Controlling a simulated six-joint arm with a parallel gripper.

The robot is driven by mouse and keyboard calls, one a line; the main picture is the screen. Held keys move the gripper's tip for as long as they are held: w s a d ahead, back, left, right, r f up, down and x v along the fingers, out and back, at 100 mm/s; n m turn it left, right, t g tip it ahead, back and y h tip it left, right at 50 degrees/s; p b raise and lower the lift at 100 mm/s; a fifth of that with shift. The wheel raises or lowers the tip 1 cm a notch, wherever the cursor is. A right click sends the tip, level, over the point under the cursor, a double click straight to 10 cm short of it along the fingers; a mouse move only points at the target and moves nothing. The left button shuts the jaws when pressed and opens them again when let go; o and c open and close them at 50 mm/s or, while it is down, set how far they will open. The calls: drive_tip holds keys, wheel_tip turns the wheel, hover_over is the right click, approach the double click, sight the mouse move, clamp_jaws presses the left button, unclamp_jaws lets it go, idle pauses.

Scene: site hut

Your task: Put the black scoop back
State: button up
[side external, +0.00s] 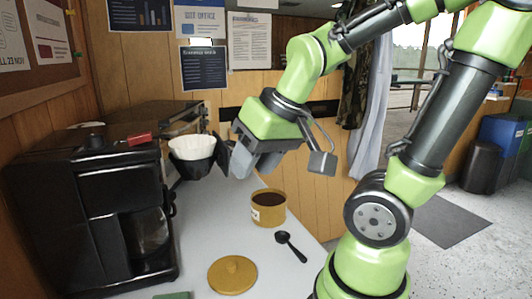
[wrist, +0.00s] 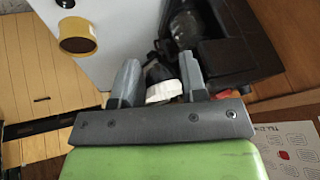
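The black scoop (side external: 290,245) lies on the white worktop, beside the mustard canister (side external: 268,207) and apart from it. The canister is uncapped and shows dark brown grounds inside. Its mustard lid (side external: 232,273) lies flat on the worktop in front. My gripper (side external: 236,158) is above the worktop, near a black filter basket with a white paper filter (side external: 192,150). In the wrist view my gripper (wrist: 160,66) has its fingers apart, with part of the white filter (wrist: 163,92) showing between them. No grip on the basket shows. The canister also shows in the wrist view (wrist: 77,36).
A black coffee maker (side external: 85,215) with a glass carafe (side external: 147,232) stands at the left. A green item (side external: 172,295) shows at the bottom edge. The worktop (side external: 225,225) is clear between the coffee maker and the canister. A wood-panelled wall stands behind.

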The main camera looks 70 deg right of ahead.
drive_tip(key=s+a+r+n+t+y, duration=0.1)
drive_tip(key=s+a+r+y, duration=0.1)
drive_tip(key=a, duration=0.3)
drive_tip(key=shift+s+r+t, duration=0.4)
drive_tip(key=shift+s+r, duration=0.4)
drive_tip(key=shift+s, duration=0.05)
